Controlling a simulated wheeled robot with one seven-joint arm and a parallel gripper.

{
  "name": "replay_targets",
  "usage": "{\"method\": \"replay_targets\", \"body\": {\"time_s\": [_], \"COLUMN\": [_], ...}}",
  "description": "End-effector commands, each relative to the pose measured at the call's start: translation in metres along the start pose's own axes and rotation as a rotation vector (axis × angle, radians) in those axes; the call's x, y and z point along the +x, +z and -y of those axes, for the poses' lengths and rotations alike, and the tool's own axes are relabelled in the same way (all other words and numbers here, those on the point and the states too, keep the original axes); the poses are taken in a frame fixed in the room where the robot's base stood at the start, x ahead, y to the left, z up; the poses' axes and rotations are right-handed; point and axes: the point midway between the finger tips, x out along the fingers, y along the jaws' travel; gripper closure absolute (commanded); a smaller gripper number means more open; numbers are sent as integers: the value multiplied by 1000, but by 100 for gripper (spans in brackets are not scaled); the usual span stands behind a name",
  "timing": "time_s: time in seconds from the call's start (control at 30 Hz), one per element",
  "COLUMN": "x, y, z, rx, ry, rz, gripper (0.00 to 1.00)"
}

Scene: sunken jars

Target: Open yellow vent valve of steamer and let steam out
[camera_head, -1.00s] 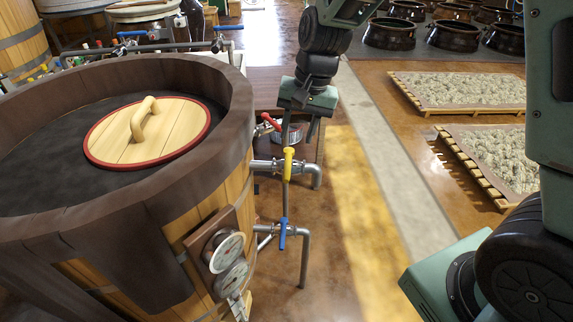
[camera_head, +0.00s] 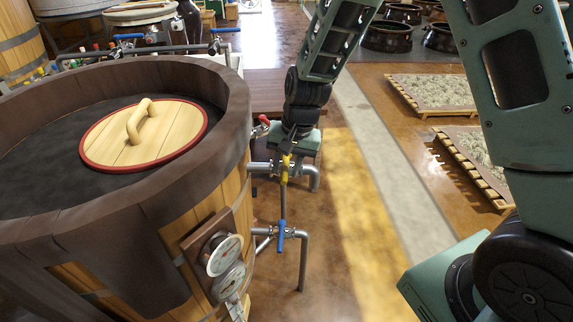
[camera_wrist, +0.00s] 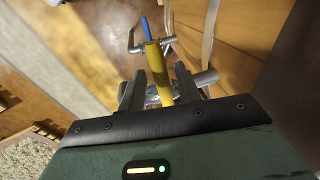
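The steamer (camera_head: 213,172) is a large wooden vat with a dark rim at the left of the head view. Its yellow vent valve handle (camera_head: 285,170) stands upright on a side pipe (camera_head: 262,167). My gripper (camera_head: 287,154) is just above it in the head view, and the arm hides part of the handle top. In the wrist view, the yellow handle (camera_wrist: 157,72) lies between the two fingers of my gripper (camera_wrist: 159,88). The fingers are open, with gaps on both sides of the handle. I cannot see any steam clearly.
A blue valve handle (camera_head: 281,234) sits on a lower pipe, and a red handle (camera_head: 263,119) is near the steamer's rim. Gauges (camera_head: 223,254) are on the steamer's front. A wooden lid (camera_head: 165,137) rests on top. The floor to the right is free, with pallets beyond.

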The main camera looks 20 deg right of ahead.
Motion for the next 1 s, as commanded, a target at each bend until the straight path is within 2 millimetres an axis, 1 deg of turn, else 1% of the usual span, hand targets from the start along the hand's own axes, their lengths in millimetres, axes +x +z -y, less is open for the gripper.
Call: {"method": "replay_targets", "body": {"time_s": [0.03, 0.1, 0.37, 0.57, 0.77, 1.0], "x": [0, 0, 0, -2, -4, -8], "y": [0, 0, 0, -1, -4, -10], "z": [0, 0, -1, -6, -16, -30], "rx": [0, 0, -9, -69, -202, -420], "ry": [0, 0, 0, 0, -1, -1], "rz": [0, 0, 2, 14, 41, 83], "gripper": [82, 100, 100, 100, 100, 100]}}
